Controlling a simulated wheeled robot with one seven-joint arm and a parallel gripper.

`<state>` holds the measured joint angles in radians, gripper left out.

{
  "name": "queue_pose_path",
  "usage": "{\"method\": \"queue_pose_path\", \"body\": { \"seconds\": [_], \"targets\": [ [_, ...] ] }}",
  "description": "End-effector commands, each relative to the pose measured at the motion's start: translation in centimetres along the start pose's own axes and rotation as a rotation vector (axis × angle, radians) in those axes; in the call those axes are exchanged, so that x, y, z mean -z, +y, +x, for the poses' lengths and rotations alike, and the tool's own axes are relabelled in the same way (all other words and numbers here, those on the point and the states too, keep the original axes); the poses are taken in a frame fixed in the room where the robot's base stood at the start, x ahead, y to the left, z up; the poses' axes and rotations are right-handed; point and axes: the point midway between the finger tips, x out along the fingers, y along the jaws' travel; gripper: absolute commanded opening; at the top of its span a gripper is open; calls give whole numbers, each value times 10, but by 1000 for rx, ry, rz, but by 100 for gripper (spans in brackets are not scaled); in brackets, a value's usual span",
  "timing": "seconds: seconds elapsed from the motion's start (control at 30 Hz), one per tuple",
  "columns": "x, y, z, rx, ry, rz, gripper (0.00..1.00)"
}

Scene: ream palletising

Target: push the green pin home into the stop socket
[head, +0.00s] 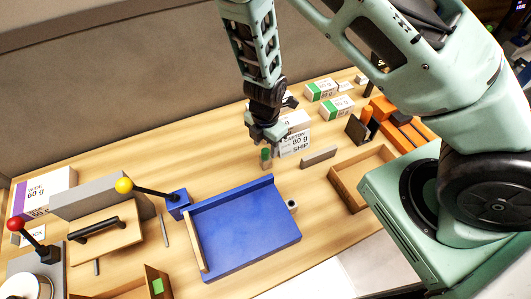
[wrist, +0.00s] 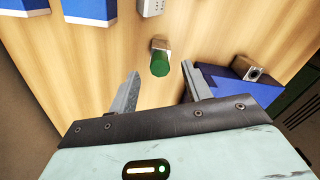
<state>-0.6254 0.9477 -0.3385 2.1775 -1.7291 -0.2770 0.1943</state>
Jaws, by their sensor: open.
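The green pin (head: 266,156) stands on the wooden table behind the blue tray, just below my gripper (head: 264,138). In the wrist view the pin's green end (wrist: 160,68) faces the camera, with a greyish body behind it. My gripper (wrist: 160,78) is open, and the pin lines up with the gap between its fingers; I cannot tell whether it is between the tips or just beyond them. A small grey piece with a dark round hole, which looks like the stop socket (head: 292,204), is at the blue tray's right edge. It also shows in the wrist view (wrist: 253,73).
The blue tray (head: 245,235) has a raised rim. White cartons (head: 294,144) stand close behind the pin, and a grey bar (head: 319,156) lies to its right. A wooden tray (head: 345,190) is further right. Yellow-knobbed (head: 124,185) and red-knobbed (head: 16,224) levers are at left.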

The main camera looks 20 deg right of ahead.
Motion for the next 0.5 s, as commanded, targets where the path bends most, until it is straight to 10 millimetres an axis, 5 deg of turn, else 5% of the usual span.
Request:
{"method": "queue_pose_path", "body": {
  "seconds": [0.2, 0.5],
  "targets": [
    [0, 0, 29, 0, 0, 1, 49],
    [0, 0, 35, 0, -1, 0, 49]
  ]
}}
